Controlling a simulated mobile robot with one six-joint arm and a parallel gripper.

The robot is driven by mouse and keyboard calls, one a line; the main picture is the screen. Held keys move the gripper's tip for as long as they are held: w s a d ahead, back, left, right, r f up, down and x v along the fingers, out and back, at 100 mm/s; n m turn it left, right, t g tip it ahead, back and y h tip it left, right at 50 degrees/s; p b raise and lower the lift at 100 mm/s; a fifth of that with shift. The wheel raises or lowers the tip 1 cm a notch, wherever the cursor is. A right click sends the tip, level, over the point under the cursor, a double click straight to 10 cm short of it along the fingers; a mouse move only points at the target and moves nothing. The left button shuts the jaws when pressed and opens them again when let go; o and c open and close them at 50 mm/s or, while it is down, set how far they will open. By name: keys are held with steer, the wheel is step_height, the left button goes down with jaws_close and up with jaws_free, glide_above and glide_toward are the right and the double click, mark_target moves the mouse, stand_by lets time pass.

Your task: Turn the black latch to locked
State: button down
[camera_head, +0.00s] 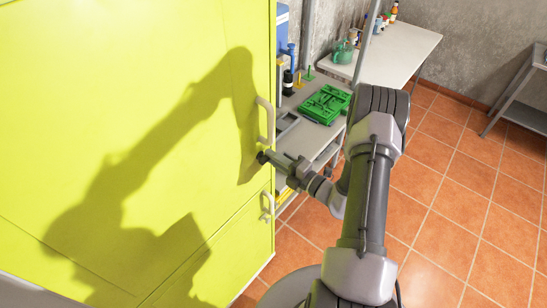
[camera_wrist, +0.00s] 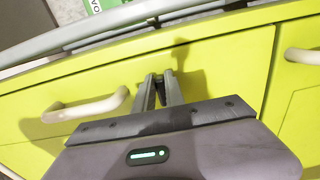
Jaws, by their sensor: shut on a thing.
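The black latch (camera_head: 262,157) is a small dark piece on the yellow-green cabinet (camera_head: 120,60), near the edge of its front. My gripper (camera_head: 269,158) reaches it from the right in the head view, just below the upper pale handle. In the wrist view my gripper (camera_wrist: 160,78) has its fingers close together against the yellow-green front, shut on the latch. The fingers hide most of the latch, so I cannot tell which way it is turned.
A pale handle (camera_head: 265,121) is just above my gripper and another (camera_head: 268,206) is below. Behind stand a workbench with a green tool case (camera_head: 326,104) and a pale table (camera_head: 385,52) with bottles.

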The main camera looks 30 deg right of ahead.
steer(key=c, duration=1.4)
jaws_free()
steer(key=b+v, duration=0.1)
steer(key=v, duration=1.6)
steer(key=shift+s, duration=0.2)
steer(key=shift+d, duration=0.1)
